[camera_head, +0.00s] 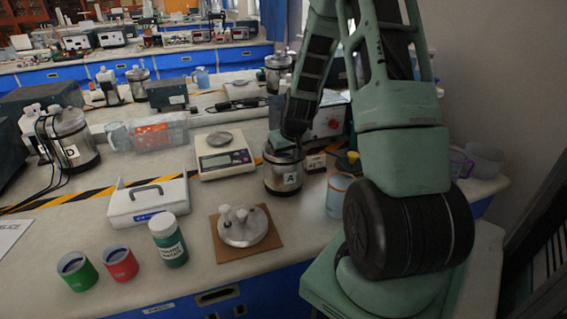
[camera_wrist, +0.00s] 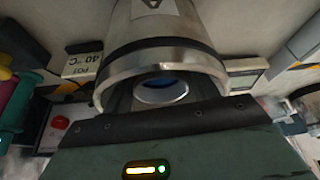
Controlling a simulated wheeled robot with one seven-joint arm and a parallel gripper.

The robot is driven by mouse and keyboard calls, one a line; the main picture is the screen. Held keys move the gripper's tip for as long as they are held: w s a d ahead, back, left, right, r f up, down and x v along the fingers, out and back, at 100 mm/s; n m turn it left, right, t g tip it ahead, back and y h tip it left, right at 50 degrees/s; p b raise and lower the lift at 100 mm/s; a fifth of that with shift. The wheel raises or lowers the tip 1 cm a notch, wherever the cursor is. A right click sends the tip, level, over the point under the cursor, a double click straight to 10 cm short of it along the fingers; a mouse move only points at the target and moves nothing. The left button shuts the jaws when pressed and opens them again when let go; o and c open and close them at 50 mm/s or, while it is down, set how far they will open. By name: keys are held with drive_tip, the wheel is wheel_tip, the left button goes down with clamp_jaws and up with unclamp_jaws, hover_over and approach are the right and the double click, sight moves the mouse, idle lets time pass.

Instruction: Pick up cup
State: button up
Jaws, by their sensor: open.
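Several cups are in the head view: a green cup (camera_head: 77,271) and a red cup (camera_head: 121,264) at the front left, and a pale cup (camera_head: 337,196) with an orange rim beside my arm. Which one the task means is not clear. My gripper (camera_head: 284,143) is pointed down at the top of a steel vessel marked A (camera_head: 283,182). In the wrist view my open gripper (camera_wrist: 162,97) is close against this vessel (camera_wrist: 165,62). A round ring with a dark blue centre (camera_wrist: 162,88) shows between the fingers. Whether the fingers touch the vessel is hard to tell.
A digital scale (camera_head: 222,157) stands left of the vessel. A board (camera_head: 256,240) with a metal lid-like disc (camera_head: 242,227), a green-labelled bottle (camera_head: 168,240) and a white handled box (camera_head: 149,201) are in front. A red-knobbed device (camera_head: 330,122) stands close behind the gripper.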

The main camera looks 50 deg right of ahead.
drive_tip(key=shift+w+d+f, duration=0.1)
drive_tip(key=shift+w+f, duration=0.1)
drive_tip(key=shift+f, duration=0.3)
drive_tip(key=c, duration=0.7)
